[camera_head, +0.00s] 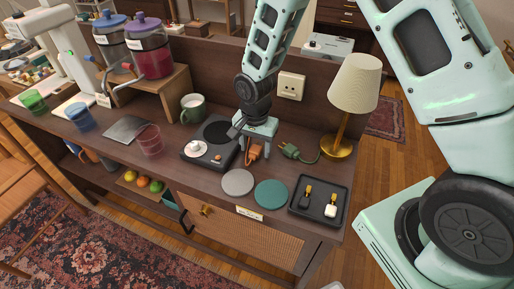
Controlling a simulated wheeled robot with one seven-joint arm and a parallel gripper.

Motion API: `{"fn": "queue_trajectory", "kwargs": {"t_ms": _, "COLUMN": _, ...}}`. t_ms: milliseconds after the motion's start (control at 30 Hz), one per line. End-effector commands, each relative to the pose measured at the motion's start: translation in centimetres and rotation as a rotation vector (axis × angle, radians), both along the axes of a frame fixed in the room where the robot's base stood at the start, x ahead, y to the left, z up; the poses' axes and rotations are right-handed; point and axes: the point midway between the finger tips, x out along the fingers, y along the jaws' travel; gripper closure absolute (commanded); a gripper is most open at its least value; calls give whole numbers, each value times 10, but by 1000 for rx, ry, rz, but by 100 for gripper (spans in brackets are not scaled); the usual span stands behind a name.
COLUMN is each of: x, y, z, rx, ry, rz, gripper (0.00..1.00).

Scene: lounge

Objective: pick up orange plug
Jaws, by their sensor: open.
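The orange plug (254,153) lies on the dark wooden sideboard, just right of the black hot plate. My gripper (256,148) is right above it, pointing down, with its fingers on either side of the plug's upper part. The jaws are open. The fingers partly hide the plug, and I cannot tell whether they touch it. A green plug (289,149) with a cord lies on the sideboard to the right, near the lamp base.
A wall socket (291,86) is on the panel behind.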

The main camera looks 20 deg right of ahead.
Motion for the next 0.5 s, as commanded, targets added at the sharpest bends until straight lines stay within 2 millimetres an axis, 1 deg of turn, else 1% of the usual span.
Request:
{"fn": "queue_trajectory", "kwargs": {"t_ms": 67, "x": 0, "y": 0, "z": 0, "rx": 0, "ry": 0, "rz": 0, "gripper": 44}}
{"fn": "queue_trajectory", "kwargs": {"t_ms": 100, "x": 0, "y": 0, "z": 0, "rx": 0, "ry": 0, "rz": 0, "gripper": 46}}
{"fn": "queue_trajectory", "kwargs": {"t_ms": 167, "x": 0, "y": 0, "z": 0, "rx": 0, "ry": 0, "rz": 0, "gripper": 63}}
{"fn": "queue_trajectory", "kwargs": {"t_ms": 200, "x": 0, "y": 0, "z": 0, "rx": 0, "ry": 0, "rz": 0, "gripper": 74}}
{"fn": "queue_trajectory", "kwargs": {"t_ms": 267, "x": 0, "y": 0, "z": 0, "rx": 0, "ry": 0, "rz": 0, "gripper": 91}}
{"fn": "queue_trajectory", "kwargs": {"t_ms": 300, "x": 0, "y": 0, "z": 0, "rx": 0, "ry": 0, "rz": 0, "gripper": 92}}
{"fn": "queue_trajectory", "kwargs": {"t_ms": 500, "x": 0, "y": 0, "z": 0, "rx": 0, "ry": 0, "rz": 0, "gripper": 92}}
